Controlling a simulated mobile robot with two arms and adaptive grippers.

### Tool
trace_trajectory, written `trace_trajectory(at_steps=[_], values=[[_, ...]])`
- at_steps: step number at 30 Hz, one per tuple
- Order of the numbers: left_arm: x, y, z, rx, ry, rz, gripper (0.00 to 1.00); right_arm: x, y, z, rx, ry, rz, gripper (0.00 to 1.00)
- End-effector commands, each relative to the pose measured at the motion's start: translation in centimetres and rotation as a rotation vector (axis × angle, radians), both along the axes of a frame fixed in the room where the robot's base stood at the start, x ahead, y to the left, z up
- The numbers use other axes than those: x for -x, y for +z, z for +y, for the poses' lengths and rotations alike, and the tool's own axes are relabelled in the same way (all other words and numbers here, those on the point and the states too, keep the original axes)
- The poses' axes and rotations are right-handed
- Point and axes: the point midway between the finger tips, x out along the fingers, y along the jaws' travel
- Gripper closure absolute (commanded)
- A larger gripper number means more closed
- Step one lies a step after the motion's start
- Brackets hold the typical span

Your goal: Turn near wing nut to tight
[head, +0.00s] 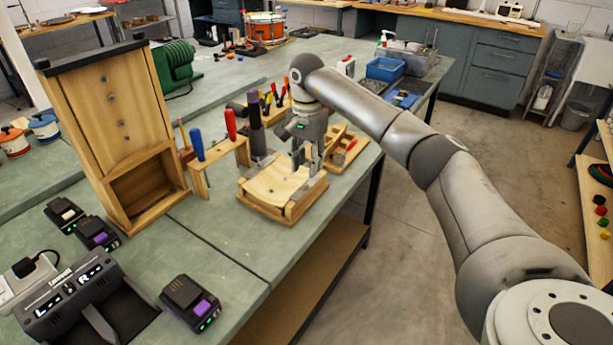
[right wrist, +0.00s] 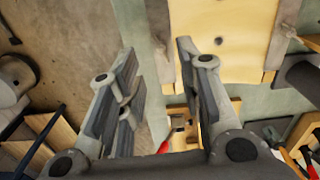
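A wooden fixture (head: 265,208) with a pale curved panel sits near the right edge of the green bench. The same pale panel appears to show at the top of the right wrist view (right wrist: 240,25), with a small dark hole in it. My right gripper (head: 310,165) points down over the fixture's right back part. In the right wrist view its two fingers (right wrist: 160,75) are spread with a gap and nothing visible held between them. My left gripper is not in view.
A tool rack with blue and red handles (head: 222,158) and a dark upright post (head: 256,125) stand close beside the fixture. A wooden cabinet (head: 115,125) is at left. Battery packs (head: 190,303) lie in front. Bench in front of the fixture is clear.

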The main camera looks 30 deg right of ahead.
Motion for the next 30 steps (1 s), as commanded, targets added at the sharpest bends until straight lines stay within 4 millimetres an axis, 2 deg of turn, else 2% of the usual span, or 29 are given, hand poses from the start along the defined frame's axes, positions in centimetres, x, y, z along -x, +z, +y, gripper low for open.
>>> trace_trajectory(at_steps=[3, 9, 20, 23, 28, 30], values=[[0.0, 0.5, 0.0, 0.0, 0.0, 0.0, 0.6, 0.1, -2.2, 0.0, -0.002, 0.0, 0.003, 0.67], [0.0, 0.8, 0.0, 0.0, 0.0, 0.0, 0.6, 0.0, -4.7, 0.1, -0.002, 0.0, 0.0, 0.67], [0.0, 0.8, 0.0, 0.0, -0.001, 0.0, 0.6, 0.0, -5.4, 0.1, -0.002, 0.0, -0.002, 0.67], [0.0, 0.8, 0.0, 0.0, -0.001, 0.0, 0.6, 0.0, -5.4, 0.1, -0.002, 0.0, -0.002, 0.76], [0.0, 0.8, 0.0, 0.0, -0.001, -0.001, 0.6, 0.0, -5.4, 0.1, -0.002, 0.0, -0.002, 0.98], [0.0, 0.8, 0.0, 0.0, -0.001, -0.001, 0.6, 0.0, -5.4, 0.1, -0.002, 0.0, -0.002, 1.0]])
